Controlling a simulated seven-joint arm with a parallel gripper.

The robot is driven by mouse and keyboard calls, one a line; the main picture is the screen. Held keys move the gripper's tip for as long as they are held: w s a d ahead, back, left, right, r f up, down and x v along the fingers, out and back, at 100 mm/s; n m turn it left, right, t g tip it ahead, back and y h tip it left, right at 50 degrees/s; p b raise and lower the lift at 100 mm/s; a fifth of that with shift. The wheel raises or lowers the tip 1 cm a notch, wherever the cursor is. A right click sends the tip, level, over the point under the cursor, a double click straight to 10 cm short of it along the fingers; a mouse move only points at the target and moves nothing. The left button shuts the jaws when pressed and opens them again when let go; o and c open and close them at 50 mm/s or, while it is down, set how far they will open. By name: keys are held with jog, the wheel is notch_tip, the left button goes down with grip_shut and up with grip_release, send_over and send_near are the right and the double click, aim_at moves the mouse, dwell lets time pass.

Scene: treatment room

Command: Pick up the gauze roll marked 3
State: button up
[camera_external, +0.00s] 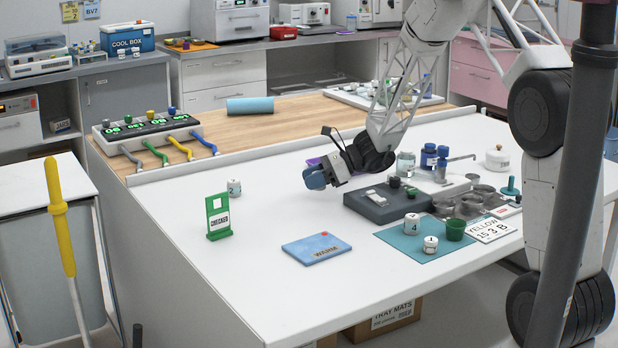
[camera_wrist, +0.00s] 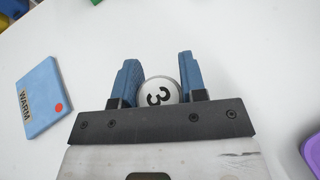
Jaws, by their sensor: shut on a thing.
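The gauze roll marked 3 (camera_wrist: 158,92) is white and round. It sits between the two blue fingers of my gripper (camera_wrist: 158,72) in the wrist view, with its numbered end towards the camera. My gripper is shut on it. In the external view my gripper (camera_external: 318,178) is low over the middle of the white table, and its blue fingers hide the roll. I cannot tell whether the roll touches the table. Other white rolls stand apart: one (camera_external: 234,187) by the green stand, one marked 4 (camera_external: 412,223) and one marked 1 (camera_external: 430,244) on a teal mat (camera_external: 394,238).
A green CHECKED stand (camera_external: 219,217) and a blue WARM pad (camera_external: 316,248) are left and in front of my gripper. The WARM pad also shows in the wrist view (camera_wrist: 40,95). A grey box (camera_external: 388,205) is close on the right. The table's left front is clear.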

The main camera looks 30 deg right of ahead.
jog(key=shift+s+r, duration=0.15)
jog(key=shift+s, duration=0.9)
jog(key=shift+s, duration=0.1)
